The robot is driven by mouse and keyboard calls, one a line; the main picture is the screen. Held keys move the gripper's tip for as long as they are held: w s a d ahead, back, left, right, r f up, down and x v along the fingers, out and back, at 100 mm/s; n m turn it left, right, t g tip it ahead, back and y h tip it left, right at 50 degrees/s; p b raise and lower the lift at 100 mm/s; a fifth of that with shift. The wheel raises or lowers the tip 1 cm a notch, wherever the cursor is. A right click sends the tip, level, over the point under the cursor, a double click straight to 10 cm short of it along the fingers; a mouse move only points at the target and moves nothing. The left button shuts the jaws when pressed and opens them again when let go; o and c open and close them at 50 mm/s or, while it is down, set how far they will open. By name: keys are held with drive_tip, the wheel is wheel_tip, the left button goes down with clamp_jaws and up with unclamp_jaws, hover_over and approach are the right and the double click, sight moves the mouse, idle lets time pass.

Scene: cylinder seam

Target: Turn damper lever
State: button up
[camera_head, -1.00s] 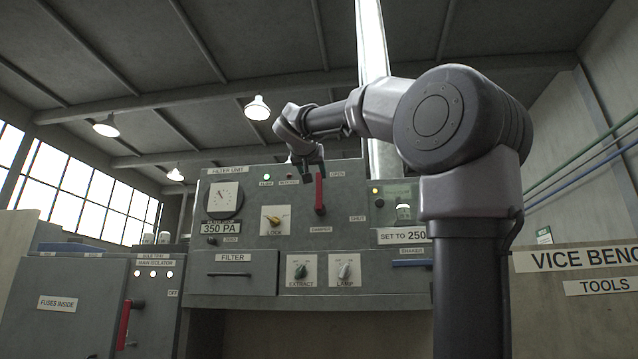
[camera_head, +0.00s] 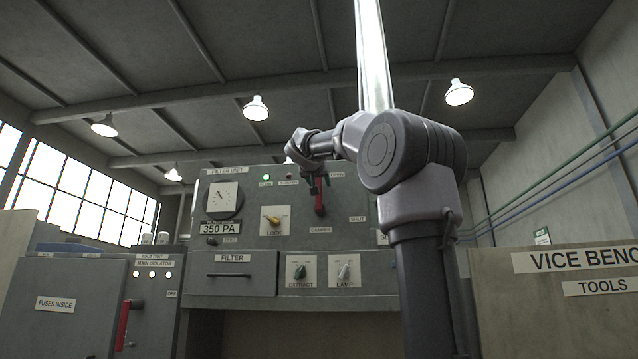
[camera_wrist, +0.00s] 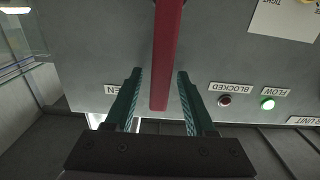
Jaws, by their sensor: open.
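The red damper lever (camera_head: 320,207) is upright on the grey filter unit panel (camera_head: 350,236), between the OPEN sign above and the SHUT sign to its right. My gripper (camera_head: 314,188) is at the lever's upper end in the head view and hides part of it. In the wrist view, which sees the panel upside down, the lever (camera_wrist: 167,45) runs down between the two green fingers of my open gripper (camera_wrist: 159,75). A gap shows on both sides of the lever.
Near the lever are a yellow LOCK knob (camera_head: 272,219), a pressure gauge (camera_head: 223,200) and a lit green FLOW lamp (camera_wrist: 267,103) beside a dark red BLOCKED lamp (camera_wrist: 224,101). EXTRACT (camera_head: 300,271) and LAMP (camera_head: 344,271) knobs sit below. My arm hides the panel's right part.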

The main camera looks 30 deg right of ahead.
drive_tip(key=shift+c, duration=0.3)
clamp_jaws()
idle(1.1)
